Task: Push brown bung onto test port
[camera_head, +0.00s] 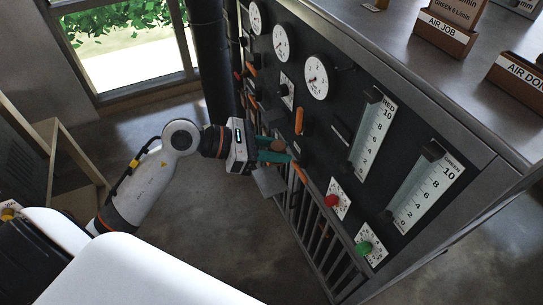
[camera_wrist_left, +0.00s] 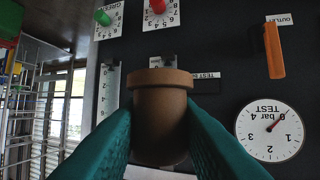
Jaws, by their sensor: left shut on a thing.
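The brown bung (camera_wrist_left: 160,115) fills the middle of the left wrist view, its wider rim at the top. My left gripper (camera_wrist_left: 160,135) has its two teal fingers shut on the bung's sides. In the head view the left gripper (camera_head: 275,156) reaches the black panel from the left, with the brown bung (camera_head: 278,145) between its fingers. A white label reading TEST (camera_wrist_left: 207,75) shows just beside the bung in the wrist view. The test port itself is not clearly seen; the bung and fingers cover that area, so I cannot tell whether they touch. My right gripper is not in view.
The black panel (camera_head: 318,135) carries dials, orange levers (camera_head: 299,121), a red knob (camera_head: 331,201) and a green knob (camera_head: 363,248) near the gripper. A grey shelf plate (camera_head: 269,182) juts out below it. Open floor (camera_head: 200,220) lies left of the panel.

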